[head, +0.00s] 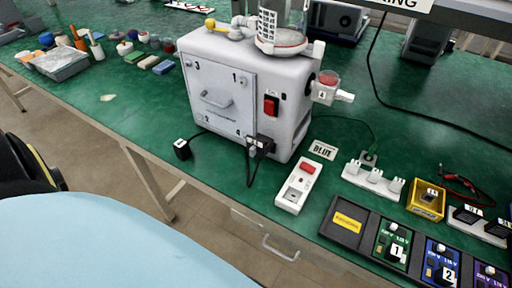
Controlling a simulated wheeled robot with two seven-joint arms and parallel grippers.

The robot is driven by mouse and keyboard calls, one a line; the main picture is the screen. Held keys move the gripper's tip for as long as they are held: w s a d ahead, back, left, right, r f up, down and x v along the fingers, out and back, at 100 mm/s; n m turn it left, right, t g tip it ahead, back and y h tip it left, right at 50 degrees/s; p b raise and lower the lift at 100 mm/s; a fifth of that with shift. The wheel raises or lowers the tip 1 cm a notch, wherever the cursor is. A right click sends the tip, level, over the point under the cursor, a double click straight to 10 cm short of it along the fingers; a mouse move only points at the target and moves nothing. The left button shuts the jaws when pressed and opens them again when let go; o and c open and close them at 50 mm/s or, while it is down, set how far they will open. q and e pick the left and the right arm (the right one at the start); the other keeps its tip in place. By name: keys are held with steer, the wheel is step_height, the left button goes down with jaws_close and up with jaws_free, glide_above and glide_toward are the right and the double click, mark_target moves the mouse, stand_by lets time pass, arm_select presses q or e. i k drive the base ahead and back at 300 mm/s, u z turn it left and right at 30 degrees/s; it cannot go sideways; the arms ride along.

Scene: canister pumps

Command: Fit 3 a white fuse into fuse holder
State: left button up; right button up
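No white fuse or fuse holder can be made out for certain. A low white block (372,183) with a few small upright white pieces stands on the green table (338,130); I cannot tell whether these are fuses in a holder. A white canister pump machine (240,75) stands at the table's middle. Its front panel (218,98) has a handle, corner numbers and looks closed. A red switch (271,106) is beside the panel. Neither of my grippers is in view.
A yellow box (426,200) and a black tray (345,222) with numbered modules stand right. A grey bin (60,64) and several small items stand left. Black cables cross the table.

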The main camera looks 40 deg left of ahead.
mark_target(258, 146)
steer(key=u, duration=2.35)
steer(key=k, duration=1.25)
steer(key=z, duration=2)
steer(key=i, duration=0.5)
steer(key=z, duration=0.05)
